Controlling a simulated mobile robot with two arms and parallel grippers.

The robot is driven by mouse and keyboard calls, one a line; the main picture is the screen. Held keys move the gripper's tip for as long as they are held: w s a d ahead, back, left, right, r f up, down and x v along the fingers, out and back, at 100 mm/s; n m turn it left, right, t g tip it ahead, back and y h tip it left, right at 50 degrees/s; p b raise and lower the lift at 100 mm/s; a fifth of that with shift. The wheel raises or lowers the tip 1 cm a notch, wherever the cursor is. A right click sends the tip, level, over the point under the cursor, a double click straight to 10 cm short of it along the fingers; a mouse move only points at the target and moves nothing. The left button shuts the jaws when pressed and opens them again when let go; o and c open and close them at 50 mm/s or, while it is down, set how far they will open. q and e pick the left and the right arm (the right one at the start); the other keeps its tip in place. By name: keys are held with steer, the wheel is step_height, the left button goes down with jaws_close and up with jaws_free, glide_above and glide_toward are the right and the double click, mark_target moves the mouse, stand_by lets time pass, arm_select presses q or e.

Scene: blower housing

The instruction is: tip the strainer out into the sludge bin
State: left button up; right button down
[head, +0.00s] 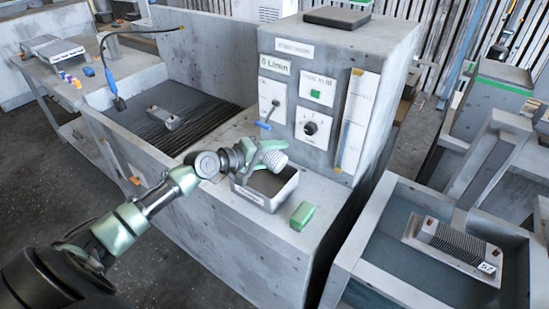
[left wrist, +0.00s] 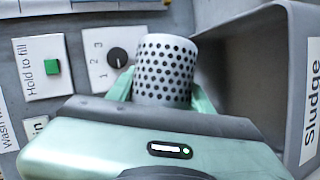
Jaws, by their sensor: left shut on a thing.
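The strainer (head: 275,160) is a small pale cylinder; the left wrist view shows it (left wrist: 165,72) as white with rows of dark holes. My left gripper (head: 262,152) is shut on it, with green fingers on both sides. The strainer is held just above the back part of the sludge bin, looking tilted in the head view. I cannot see whether anything is inside it. The sludge bin (head: 286,193) is a grey open box on the machine's ledge. In the left wrist view its wall (left wrist: 245,70) and "Sludge" label fill the right side. My right gripper is not in view.
A control panel with a green button (head: 316,94), a dial (head: 310,128) and a blue-handled lever (head: 264,125) rises behind the bin. A green block (head: 302,215) lies right of the bin. A grated basin (head: 190,105) is at left, a water tank (head: 375,285) at right.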

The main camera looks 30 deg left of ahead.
arm_select(q)
steer(key=shift+a+r+n+h+b, duration=0.2)
steer(key=shift+n+h+b, duration=0.35)
steer(key=shift+b, duration=0.65)
steer(key=shift+d, duration=0.1)
